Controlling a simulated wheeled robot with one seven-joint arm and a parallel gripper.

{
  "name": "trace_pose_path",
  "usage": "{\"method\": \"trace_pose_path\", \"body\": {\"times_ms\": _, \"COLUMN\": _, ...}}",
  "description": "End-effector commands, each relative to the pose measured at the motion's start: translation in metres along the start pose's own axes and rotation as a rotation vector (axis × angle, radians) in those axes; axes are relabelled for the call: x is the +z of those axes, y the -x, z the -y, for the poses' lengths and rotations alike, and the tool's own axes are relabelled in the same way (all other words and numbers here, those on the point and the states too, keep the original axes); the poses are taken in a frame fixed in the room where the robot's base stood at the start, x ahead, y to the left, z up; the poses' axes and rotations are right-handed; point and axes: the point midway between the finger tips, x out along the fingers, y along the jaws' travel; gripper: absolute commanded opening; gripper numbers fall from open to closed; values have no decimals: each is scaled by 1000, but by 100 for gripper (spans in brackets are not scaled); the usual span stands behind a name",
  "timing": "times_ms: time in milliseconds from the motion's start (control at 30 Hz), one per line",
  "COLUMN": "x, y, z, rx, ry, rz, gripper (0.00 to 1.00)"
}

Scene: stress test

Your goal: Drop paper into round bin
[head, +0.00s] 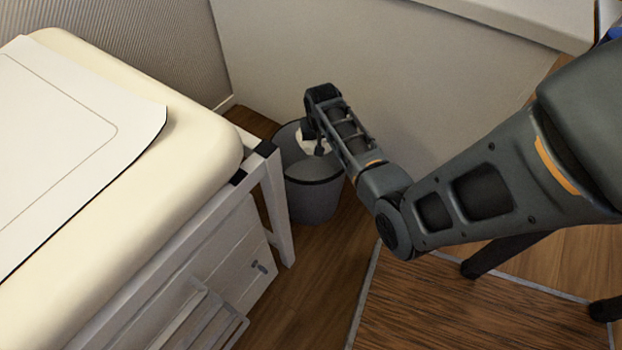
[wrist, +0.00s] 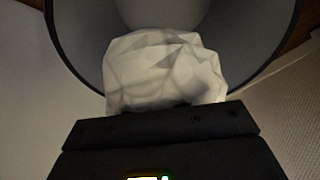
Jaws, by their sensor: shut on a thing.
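The round bin (head: 314,190) is grey and stands upright on the floor between the padded table and the wall. In the wrist view the bin's rim and inner wall (wrist: 85,45) curve around the paper. The paper (wrist: 165,70) is a crumpled white ball at my fingertips, and part of it shows in the head view (head: 318,146). My gripper (head: 316,138) is shut on the paper and holds it over the bin's opening. The gripper body (wrist: 160,132) hides the lower side of the paper. The bin's bottom is hard to make out.
A cream padded table (head: 190,170) with a white sheet (head: 70,120) and a white frame stands at the left, close beside the bin. A pale wall (head: 300,60) is behind the bin. Wooden floor (head: 320,270) is clear in front of the bin.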

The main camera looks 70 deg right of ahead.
Motion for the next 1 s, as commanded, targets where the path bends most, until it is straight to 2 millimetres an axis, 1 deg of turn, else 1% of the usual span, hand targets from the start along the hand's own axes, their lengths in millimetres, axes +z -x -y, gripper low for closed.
{"method": "trace_pose_path", "body": {"times_ms": 33, "x": 1, "y": -5, "z": 0, "rx": 0, "ry": 0, "rz": -1, "gripper": 0}}
{"method": "trace_pose_path", "body": {"times_ms": 67, "x": 1, "y": -6, "z": 0, "rx": 0, "ry": 0, "rz": 0, "gripper": 0}}
{"method": "trace_pose_path", "body": {"times_ms": 333, "x": 1, "y": -5, "z": 0, "rx": 0, "ry": 0, "rz": 0, "gripper": 0}}
{"method": "trace_pose_path", "body": {"times_ms": 367, "x": 1, "y": -5, "z": 0, "rx": 0, "ry": 0, "rz": 0, "gripper": 18}}
{"method": "trace_pose_path", "body": {"times_ms": 600, "x": 1, "y": -5, "z": 0, "rx": 0, "ry": 0, "rz": 0, "gripper": 41}}
{"method": "trace_pose_path", "body": {"times_ms": 667, "x": 1, "y": -5, "z": 0, "rx": 0, "ry": 0, "rz": 0, "gripper": 45}}
{"method": "trace_pose_path", "body": {"times_ms": 900, "x": 1, "y": -4, "z": 0, "rx": 0, "ry": 0, "rz": 0, "gripper": 45}}
{"method": "trace_pose_path", "body": {"times_ms": 1000, "x": 0, "y": 4, "z": 0, "rx": -1, "ry": 0, "rz": -2, "gripper": 45}}
